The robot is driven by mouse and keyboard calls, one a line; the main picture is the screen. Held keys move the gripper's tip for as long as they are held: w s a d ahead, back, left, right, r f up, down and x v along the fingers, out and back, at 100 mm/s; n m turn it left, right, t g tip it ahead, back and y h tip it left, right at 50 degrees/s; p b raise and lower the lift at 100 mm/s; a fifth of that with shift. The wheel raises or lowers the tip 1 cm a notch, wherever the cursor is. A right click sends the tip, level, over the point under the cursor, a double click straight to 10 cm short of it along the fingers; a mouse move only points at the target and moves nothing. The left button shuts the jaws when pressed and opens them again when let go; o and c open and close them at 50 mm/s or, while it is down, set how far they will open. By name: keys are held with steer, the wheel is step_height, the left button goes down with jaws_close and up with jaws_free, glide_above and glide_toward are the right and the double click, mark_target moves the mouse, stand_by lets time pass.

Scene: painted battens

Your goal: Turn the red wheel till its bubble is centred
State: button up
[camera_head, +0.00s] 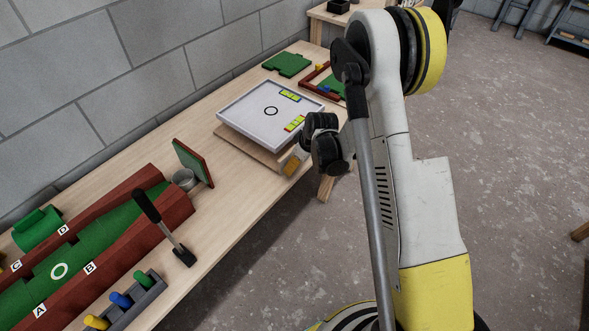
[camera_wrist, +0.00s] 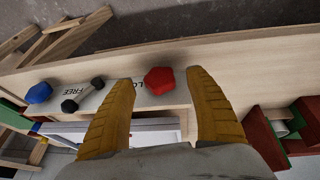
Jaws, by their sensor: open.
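In the wrist view a red wheel (camera_wrist: 159,81) with a lobed rim sits on the front face of a wooden base. My gripper (camera_wrist: 161,88) is open, its two yellow fingers on either side of the red wheel, apart from it in the picture. In the head view my gripper (camera_head: 293,160) is at the front edge of the white tray (camera_head: 250,105), and the red wheel is hidden there. Two yellow-green bubble vials (camera_head: 290,96) (camera_head: 295,123) lie on the tray. I cannot make out where their bubbles sit.
A green panel (camera_head: 194,162), a tin (camera_head: 184,179) and a red-walled green course (camera_head: 80,245) stand nearer on the bench. A block wall runs behind.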

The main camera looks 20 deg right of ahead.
steer(key=shift+b+x, duration=0.5)
steer(key=shift+x, duration=1.35)
steer(key=c, duration=1.2)
steer(key=shift+d, duration=0.1)
